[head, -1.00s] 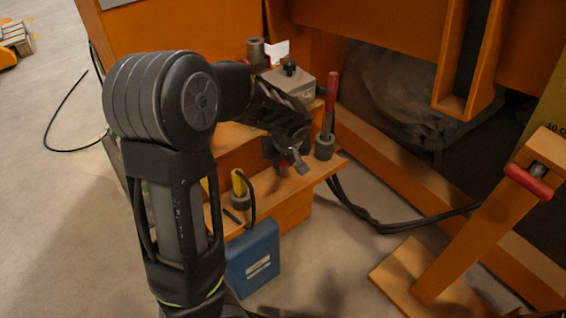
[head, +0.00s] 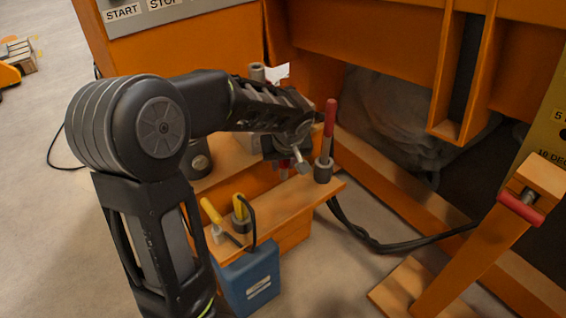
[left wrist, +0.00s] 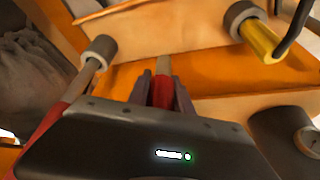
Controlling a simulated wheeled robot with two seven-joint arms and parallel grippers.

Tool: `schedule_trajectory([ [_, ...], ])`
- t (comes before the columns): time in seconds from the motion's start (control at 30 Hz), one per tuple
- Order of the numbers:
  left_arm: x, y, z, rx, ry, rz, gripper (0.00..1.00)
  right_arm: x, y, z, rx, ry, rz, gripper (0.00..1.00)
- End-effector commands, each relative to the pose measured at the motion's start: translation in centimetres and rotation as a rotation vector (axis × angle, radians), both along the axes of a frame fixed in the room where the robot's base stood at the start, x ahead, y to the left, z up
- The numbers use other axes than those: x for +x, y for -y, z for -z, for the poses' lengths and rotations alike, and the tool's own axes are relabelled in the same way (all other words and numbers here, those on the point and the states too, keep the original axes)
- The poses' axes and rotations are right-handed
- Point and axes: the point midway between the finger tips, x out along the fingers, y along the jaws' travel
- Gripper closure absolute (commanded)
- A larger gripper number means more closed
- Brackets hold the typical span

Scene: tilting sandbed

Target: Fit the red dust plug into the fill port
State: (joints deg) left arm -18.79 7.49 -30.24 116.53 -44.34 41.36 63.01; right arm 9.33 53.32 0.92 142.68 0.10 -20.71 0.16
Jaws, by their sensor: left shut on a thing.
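My left gripper (head: 284,166) is over the orange bench's lower shelf, just left of the upright red-handled tool. It is shut on a red piece (left wrist: 163,92), which looks like the red dust plug; a paler grey-tan tip shows beyond the fingers in the left wrist view. In the head view only a bit of this red plug (head: 284,162) shows under the gripper. I cannot make out the fill port for certain; my forearm hides part of the upper shelf. My right gripper is not in view.
The red-handled tool (head: 330,118) stands in a grey collar (head: 323,170). Yellow-handled tools (head: 239,207) stand at the shelf's left end, above a blue container (head: 250,278). A dark cylinder (head: 197,160) sits behind. An orange post with a red handle (head: 521,208) stands right.

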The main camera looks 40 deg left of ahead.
Motion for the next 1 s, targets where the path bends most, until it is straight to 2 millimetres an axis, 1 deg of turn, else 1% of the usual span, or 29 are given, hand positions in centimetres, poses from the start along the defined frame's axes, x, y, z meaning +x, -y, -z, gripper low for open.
schedule_trajectory([
  [0.2,0.1,0.2,-0.1,0.0,0.0,0.011,1.0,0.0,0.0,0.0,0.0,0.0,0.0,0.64],
  [0.27,0.5,0.8,-0.3,-0.001,-0.002,0.035,1.0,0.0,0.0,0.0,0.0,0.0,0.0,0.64],
  [0.33,1.1,1.9,-0.8,-0.001,-0.004,0.091,1.0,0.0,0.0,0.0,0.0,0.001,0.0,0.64],
  [0.37,1.5,2.6,-1.1,-0.002,-0.005,0.123,1.0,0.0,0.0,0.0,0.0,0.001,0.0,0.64],
  [0.47,2.9,5.7,-2.4,-0.005,-0.008,0.265,1.0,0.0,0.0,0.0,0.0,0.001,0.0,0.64],
  [0.5,3.4,7.2,-3.0,-0.006,-0.01,0.332,1.0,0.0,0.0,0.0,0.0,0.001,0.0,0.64],
  [0.57,4.2,9.5,-4.0,-0.006,-0.01,0.437,1.0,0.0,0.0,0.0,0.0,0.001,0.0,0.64],
  [0.6,4.6,11.1,-4.6,-0.006,-0.011,0.506,1.0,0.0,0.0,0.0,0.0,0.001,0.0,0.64],
  [0.7,5.3,14.5,-6.0,-0.004,-0.007,0.658,1.0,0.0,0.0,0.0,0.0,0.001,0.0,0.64],
  [0.73,5.4,15.3,-6.3,-0.003,-0.005,0.695,1.0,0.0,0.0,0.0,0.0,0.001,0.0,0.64],
  [0.8,5.6,16.8,-6.9,-0.002,-0.002,0.761,1.0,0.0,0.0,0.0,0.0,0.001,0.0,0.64],
  [0.83,5.6,17.2,-7.1,-0.001,-0.001,0.779,1.0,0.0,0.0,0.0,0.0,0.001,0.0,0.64],
  [0.9,5.7,17.7,-7.3,0.0,0.0,0.805,1.0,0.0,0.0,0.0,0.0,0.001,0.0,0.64],
  [1.0,5.7,17.8,-7.3,0.0,0.0,0.812,1.0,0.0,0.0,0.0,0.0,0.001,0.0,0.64],
])
